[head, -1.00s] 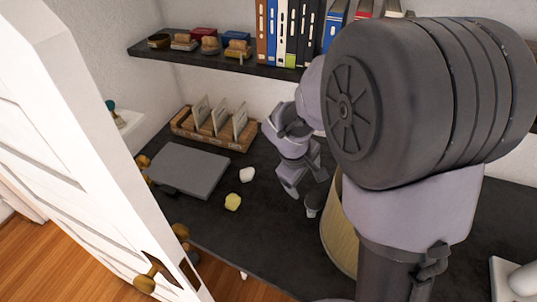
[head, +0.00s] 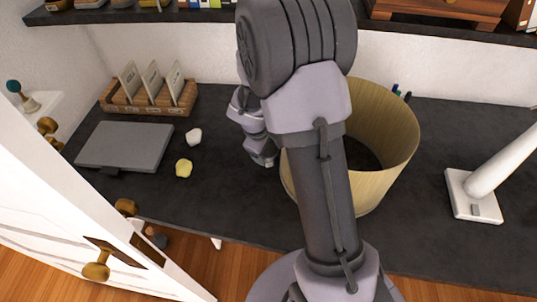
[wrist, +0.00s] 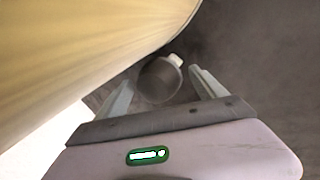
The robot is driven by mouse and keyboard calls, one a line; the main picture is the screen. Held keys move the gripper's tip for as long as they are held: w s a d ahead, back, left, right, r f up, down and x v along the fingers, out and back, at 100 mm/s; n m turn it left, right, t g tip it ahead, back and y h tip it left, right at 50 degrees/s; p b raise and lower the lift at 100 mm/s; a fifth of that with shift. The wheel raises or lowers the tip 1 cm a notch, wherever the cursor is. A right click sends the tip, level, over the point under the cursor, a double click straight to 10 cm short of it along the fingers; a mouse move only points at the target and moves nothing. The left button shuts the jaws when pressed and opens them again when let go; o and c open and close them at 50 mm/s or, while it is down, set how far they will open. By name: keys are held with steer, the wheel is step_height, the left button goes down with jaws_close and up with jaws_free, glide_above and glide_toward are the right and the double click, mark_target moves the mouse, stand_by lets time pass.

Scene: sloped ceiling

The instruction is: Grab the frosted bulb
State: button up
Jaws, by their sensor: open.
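The frosted bulb (wrist: 158,82) shows in the wrist view as a rounded, dull grey, see-through shape with a pale end at its upper right. It lies on the dark desktop close to the yellowish bin (wrist: 80,50). My gripper (wrist: 161,77) is open, with one finger on each side of the bulb in the picture. I cannot tell how much height is left between the fingers and the bulb. In the head view my gripper (head: 263,157) is low over the desk, left of the bin. The bulb is not seen there; my arm may hide it.
The bin (head: 385,130) stands behind and right of my arm. A yellow lump (head: 183,168), a white lump (head: 194,137), a grey laptop (head: 125,146) and a wooden card holder (head: 150,95) lie left. A white lamp-like stand (head: 475,197) is right. A shelf overhangs the back.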

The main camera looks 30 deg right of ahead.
steer(key=shift+r, duration=0.2)
steer(key=shift+c, duration=1)
steer(key=c, duration=1.4)
